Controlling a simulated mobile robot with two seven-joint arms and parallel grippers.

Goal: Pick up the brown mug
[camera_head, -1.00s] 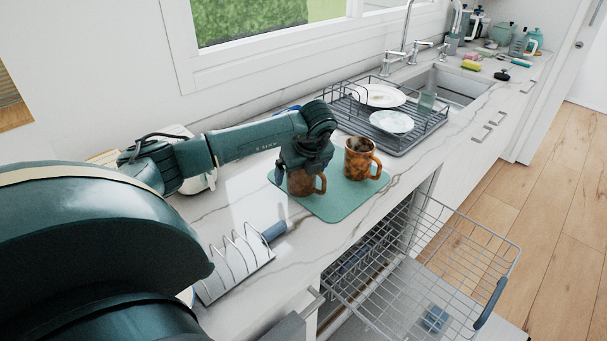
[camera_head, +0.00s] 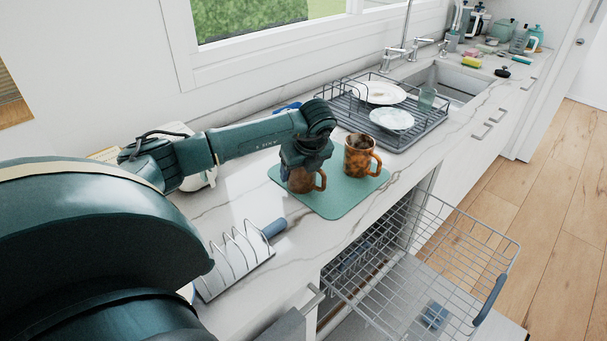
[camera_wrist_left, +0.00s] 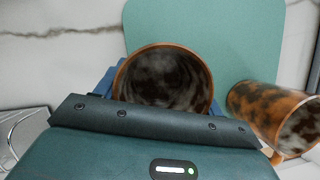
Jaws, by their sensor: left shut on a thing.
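Two brown mottled mugs are at the green mat (camera_head: 340,207). My left gripper (camera_head: 301,172) is shut on the left brown mug (camera_head: 304,184), coming down on it from above. That mug's handle points right. In the left wrist view the held mug's open mouth (camera_wrist_left: 165,80) shows beyond the gripper's housing, with a blue finger (camera_wrist_left: 103,80) beside it; the fingertips are mostly hidden. The other brown mug (camera_head: 358,158) stands upright on the mat to the right, apart from the held one; it also shows in the left wrist view (camera_wrist_left: 262,108). My right gripper is not in view.
A dish rack (camera_head: 415,132) with plates stands behind the mat, before the sink (camera_head: 450,85). A wire toast rack (camera_head: 238,262) stands on the counter nearer me. A wire dishwasher basket (camera_head: 430,265) is pulled out below the counter's front edge.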

